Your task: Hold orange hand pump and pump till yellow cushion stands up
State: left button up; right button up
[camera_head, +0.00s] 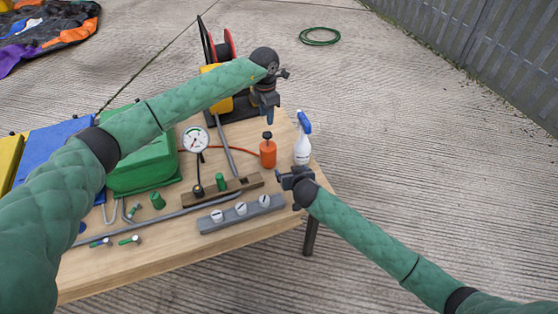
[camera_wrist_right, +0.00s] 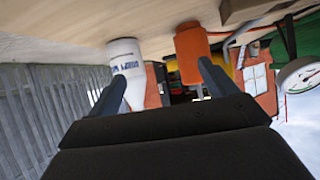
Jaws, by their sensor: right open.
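The orange hand pump (camera_head: 268,155), with a black knob on top, stands upright near the table's right end. It also shows in the right wrist view (camera_wrist_right: 191,52), where the picture is upside down. My right gripper (camera_head: 283,176) is just in front of the pump, open and empty, with its fingers pointing towards the pump and a white bottle. My left gripper (camera_head: 268,112) is above and behind the pump, apart from it; I cannot tell whether its jaws are open. A flat yellow piece (camera_head: 9,163), perhaps the cushion, lies at the far left, cut by the frame.
The white spray bottle (camera_head: 302,148) with a blue head stands right of the pump. A pressure gauge (camera_head: 195,140), a green case (camera_head: 135,175) and a grey block with dials (camera_head: 240,215) are on the wooden table (camera_head: 160,258). A red hose runs to the pump. Concrete lies beyond the table's right edge.

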aim_at(268, 154)
jog(key=shift+w+a+r+n+y, duration=0.2)
jog(key=shift+w+a+n+y, duration=0.9)
jog(key=shift+w+y, duration=0.15)
jog(key=shift+w+a+r+n+y, duration=0.15)
jog(key=shift+w+a+n+y, duration=0.95)
jog(key=shift+w+y, duration=0.1)
jog(key=shift+x, duration=3.95)
jog(key=shift+f, duration=0.1)
jog(key=c, duration=1.4)
pick_arm(q)
jog(key=shift+w+r, duration=0.1)
jog(key=shift+r, duration=0.2)
jog(key=c, duration=0.6)
jog(key=shift+m+g, duration=0.3)
jog(key=shift+m, duration=0.5)
jog(key=r, duration=0.2)
jog(key=w+r, duration=0.1)
jog(key=r, duration=0.1)
jog(key=a+r, duration=0.1)
jog(key=r, duration=0.1)
jog(key=shift+w+r, duration=0.15)
jog(key=shift+r, duration=0.2)
grip_shut()
